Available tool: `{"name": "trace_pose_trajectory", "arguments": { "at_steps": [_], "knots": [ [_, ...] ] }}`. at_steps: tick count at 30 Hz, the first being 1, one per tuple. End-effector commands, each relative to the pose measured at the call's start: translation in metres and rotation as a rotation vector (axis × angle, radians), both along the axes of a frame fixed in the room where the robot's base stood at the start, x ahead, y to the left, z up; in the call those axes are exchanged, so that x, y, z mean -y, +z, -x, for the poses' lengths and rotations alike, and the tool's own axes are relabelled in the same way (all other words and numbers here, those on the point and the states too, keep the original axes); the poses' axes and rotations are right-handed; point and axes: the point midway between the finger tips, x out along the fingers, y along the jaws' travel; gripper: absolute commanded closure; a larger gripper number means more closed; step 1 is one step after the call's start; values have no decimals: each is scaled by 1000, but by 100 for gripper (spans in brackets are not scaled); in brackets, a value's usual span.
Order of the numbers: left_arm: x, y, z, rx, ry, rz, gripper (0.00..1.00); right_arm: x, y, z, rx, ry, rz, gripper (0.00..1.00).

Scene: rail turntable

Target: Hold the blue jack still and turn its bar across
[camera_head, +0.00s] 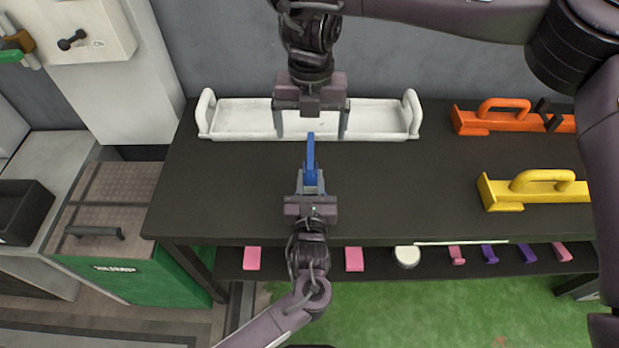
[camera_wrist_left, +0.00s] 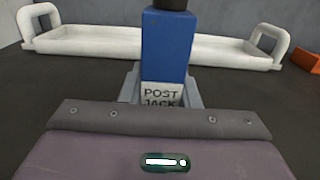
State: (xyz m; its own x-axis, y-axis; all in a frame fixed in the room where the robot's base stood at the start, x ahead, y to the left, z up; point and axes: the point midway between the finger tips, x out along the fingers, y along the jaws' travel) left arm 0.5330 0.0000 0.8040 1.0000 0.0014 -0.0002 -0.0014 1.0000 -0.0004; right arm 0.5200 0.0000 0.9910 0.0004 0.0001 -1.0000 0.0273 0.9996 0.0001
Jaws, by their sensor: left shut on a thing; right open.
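The blue jack (camera_head: 310,156) stands on the dark table, between me and the white tray. In the left wrist view the jack (camera_wrist_left: 168,48) is a blue upright block with a white label reading "POST JACK". A dark piece on its top is cut off by the frame edge, so I cannot make out the bar. My left gripper (camera_head: 311,183) is shut on the jack low down, one finger on each side. My right gripper (camera_head: 311,124) is open, fingers spread wide, above the tray side just beyond the jack; nothing shows between its fingers.
The white tray (camera_head: 240,134) with two end handles lies at the table's back. Orange (camera_head: 482,125) and yellow (camera_head: 505,197) handled pieces lie at right. A lower shelf (camera_head: 315,265) holds small pink and purple pieces and a white round one. The dark table (camera_head: 220,190) is clear left of the jack.

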Motion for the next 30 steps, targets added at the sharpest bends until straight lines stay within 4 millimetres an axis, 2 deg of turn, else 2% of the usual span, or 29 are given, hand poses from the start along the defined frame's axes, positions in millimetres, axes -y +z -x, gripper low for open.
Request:
{"name": "trace_pose_trajectory", "arguments": {
  "at_steps": [3,4,9,20,23,30],
  "knots": [
    [0,-2,1,-4,0,-2,100,0,0,0,0,0,0,9],
    [0,-2,1,-4,0,-2,67,0,-1,0,0,0,0,9],
    [0,-1,0,-2,0,-1,46,0,-1,0,0,0,0,9],
    [0,-1,6,-1,0,-1,46,0,0,0,0,0,0,9],
    [0,-1,20,-2,-2,-2,46,0,-1,0,0,0,0,9],
    [0,-1,72,-3,-3,-1,46,0,-1,0,0,0,0,9]
  ]
}}
